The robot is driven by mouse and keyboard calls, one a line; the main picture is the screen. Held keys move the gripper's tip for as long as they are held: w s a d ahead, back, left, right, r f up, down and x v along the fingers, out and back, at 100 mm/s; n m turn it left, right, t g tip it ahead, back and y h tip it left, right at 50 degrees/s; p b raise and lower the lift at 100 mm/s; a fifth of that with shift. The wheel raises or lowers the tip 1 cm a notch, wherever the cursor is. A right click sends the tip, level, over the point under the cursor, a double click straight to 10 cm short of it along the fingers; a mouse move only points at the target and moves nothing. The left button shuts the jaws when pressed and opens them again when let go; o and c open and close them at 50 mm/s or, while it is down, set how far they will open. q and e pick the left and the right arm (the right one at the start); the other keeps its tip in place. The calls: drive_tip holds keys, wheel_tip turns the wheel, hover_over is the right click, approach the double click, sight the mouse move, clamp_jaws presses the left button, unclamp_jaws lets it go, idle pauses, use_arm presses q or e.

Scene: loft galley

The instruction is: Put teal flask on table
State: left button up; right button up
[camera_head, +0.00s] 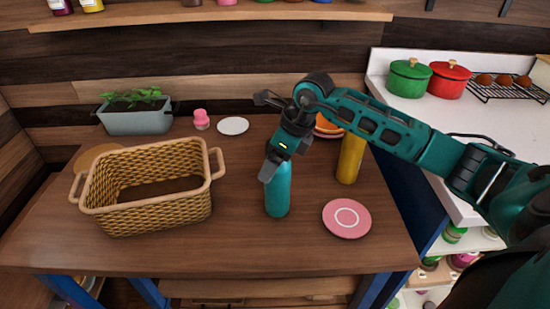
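The teal flask (278,193) is upright at the middle of the wooden table (240,243), between the basket and a pink plate. Its base appears to be at the tabletop; I cannot tell whether it touches. My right gripper (272,168) points down at the flask's upper part and hides its top. One finger shows in front of the flask's upper left side; the other is hidden, so I cannot tell whether the gripper is closed on it. My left gripper is out of view.
A wicker basket (150,215) stands left of the flask. The pink plate (347,218) lies to the right, a yellow bottle (350,158) behind it. A planter (136,118), pink item (201,120) and white saucer (233,126) stand at the back. The table's front strip is clear.

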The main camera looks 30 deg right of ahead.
drive_tip(key=shift+d+r, duration=0.1)
drive_tip(key=shift+r, duration=0.4)
drive_tip(key=v, duration=1.1)
drive_tip(key=shift+s+r, duration=0.1)
drive_tip(key=shift+s, duration=0.05)
